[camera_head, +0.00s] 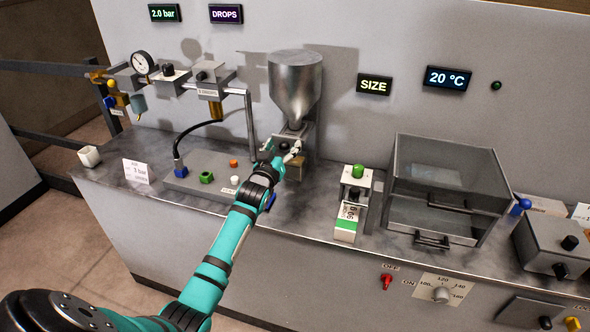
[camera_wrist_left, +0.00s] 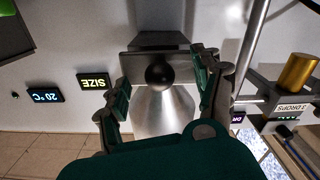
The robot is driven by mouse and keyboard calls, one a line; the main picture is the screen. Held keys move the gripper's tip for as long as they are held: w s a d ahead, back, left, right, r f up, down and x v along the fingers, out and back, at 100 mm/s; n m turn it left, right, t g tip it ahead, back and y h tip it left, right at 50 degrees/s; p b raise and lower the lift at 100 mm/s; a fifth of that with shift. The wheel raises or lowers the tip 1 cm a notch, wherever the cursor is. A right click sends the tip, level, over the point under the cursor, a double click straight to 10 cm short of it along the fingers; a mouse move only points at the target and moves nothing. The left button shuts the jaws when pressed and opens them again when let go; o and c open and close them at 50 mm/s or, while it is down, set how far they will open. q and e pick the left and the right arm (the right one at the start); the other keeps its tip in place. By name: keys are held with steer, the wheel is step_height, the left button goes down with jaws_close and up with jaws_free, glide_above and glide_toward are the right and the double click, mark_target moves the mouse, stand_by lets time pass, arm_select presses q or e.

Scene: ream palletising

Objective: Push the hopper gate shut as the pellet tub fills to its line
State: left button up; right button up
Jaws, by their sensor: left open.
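The metal hopper (camera_head: 295,85) stands at the back of the counter, with its cone narrowing down to a grey block. In the left wrist view, which is turned upside down, the hopper (camera_wrist_left: 165,112) shows behind a dark gate plate (camera_wrist_left: 130,66) with a round black knob (camera_wrist_left: 159,76). My left gripper (camera_head: 291,150) is open at the gate, below the cone. In the left wrist view my left gripper (camera_wrist_left: 161,88) has one finger on each side of the knob, with gaps showing. The pellet tub and its fill line cannot be made out; my gripper covers much of that area.
A valve base (camera_head: 210,178) with coloured buttons stands left of the hopper.

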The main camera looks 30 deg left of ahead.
stand_by(0.3)
arm_select(q)
steer(key=shift+s+p, duration=0.25)
steer(key=shift+p, duration=0.1)
steer(key=p+v, duration=0.3)
steer(key=v, duration=0.1)
steer(key=shift+s+d+r, duration=0.1)
steer(key=shift+s+r, duration=0.05)
steer(key=shift+s, duration=0.05)
steer(key=shift+p+v, duration=0.7)
steer(key=shift+v, duration=0.4)
